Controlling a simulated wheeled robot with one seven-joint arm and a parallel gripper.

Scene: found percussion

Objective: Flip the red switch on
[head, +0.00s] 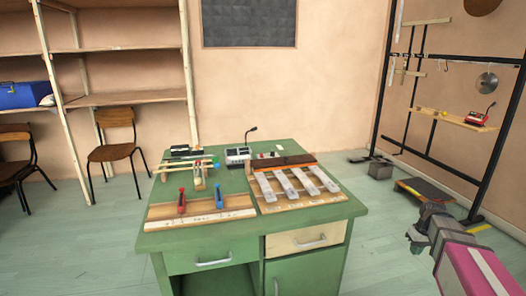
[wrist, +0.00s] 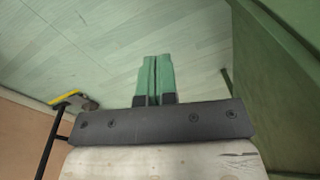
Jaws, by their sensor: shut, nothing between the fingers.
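The red switch (head: 182,201) is a small upright red lever on a wooden board (head: 160,211) near the front left of the green desk (head: 340,207). A similar blue switch (head: 219,198) stands to its right on the same board. My gripper (head: 413,237) is off to the right of the desk, well apart from both switches. In the wrist view, my gripper (wrist: 153,70) has its two green fingers together, with nothing between them, over the floor. The red switch is not in the wrist view. I cannot tell its setting from its tilt.
Several pale bars (head: 293,187) lie on a board at the desk's right. A grey device (head: 238,156) with a bent microphone stands behind. A black rack (head: 428,150) stands at the right; a low pedal-like board (head: 420,191) lies near it.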

